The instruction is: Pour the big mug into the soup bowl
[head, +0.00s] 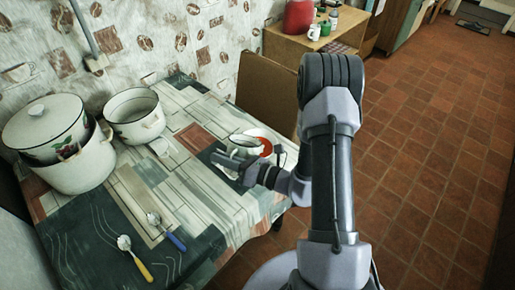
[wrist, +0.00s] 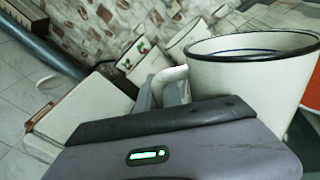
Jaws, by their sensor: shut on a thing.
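The big mug (head: 245,150) is white with a dark rim. My gripper (head: 236,164) is shut on its handle; in the wrist view the mug (wrist: 250,85) fills the upper right, with its handle (wrist: 173,84) at the jaws. The mug is tilted compared with the pots behind it, and seems to lean toward the soup bowl. The soup bowl (head: 274,135) is white with orange-red inside, right beside and partly behind the mug. An orange-red edge shows at the right of the wrist view. I cannot see the mug's contents or any stream.
A lidded pot (head: 75,165) and an open pot (head: 135,118) stand at the table's back left. Two spoons, blue-handled (head: 167,232) and yellow-handled (head: 134,258), lie at the front. A brown chair (head: 268,95) stands behind the table. The table's middle is mostly clear.

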